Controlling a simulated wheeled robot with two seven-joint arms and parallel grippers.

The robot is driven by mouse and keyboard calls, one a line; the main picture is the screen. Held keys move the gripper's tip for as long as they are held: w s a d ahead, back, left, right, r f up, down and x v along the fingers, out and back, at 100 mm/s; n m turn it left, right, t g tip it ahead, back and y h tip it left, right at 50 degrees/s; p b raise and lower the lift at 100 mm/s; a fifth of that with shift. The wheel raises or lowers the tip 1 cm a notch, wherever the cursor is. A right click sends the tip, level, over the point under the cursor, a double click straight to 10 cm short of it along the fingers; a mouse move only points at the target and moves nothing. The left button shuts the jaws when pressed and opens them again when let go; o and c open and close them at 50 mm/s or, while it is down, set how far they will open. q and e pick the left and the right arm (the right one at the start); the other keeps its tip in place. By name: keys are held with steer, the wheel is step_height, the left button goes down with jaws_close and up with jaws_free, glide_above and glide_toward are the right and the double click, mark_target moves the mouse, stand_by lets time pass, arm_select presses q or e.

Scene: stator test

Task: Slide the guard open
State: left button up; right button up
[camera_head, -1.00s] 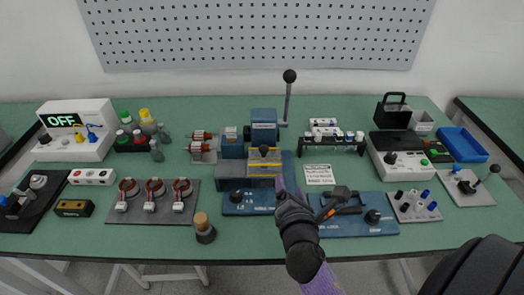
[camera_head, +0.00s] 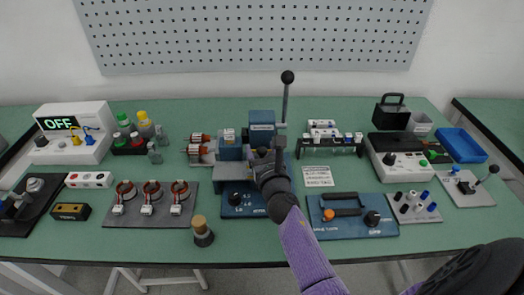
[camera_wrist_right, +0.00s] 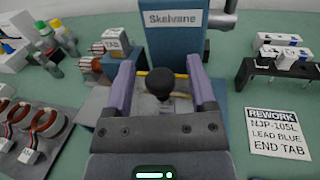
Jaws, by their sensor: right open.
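The guard is a grey sliding piece with a yellow edge (camera_wrist_right: 142,73) and a black knob (camera_wrist_right: 161,83), on the front of the blue press marked Skelvane (camera_head: 262,127). In the head view my right gripper and forearm hide most of it. My right gripper (camera_wrist_right: 161,72) is open, with its two purple fingers on either side of the black knob. My left gripper is not in view.
A lever with a black ball (camera_head: 287,78) rises at the press's right. The blue plate with black handles (camera_head: 345,228) lies right of my forearm. A white rework sign (camera_head: 318,176) lies beside the press. A wooden-handled tool (camera_head: 202,232) stands front left.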

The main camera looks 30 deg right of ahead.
jaws_close()
stand_by(1.4)
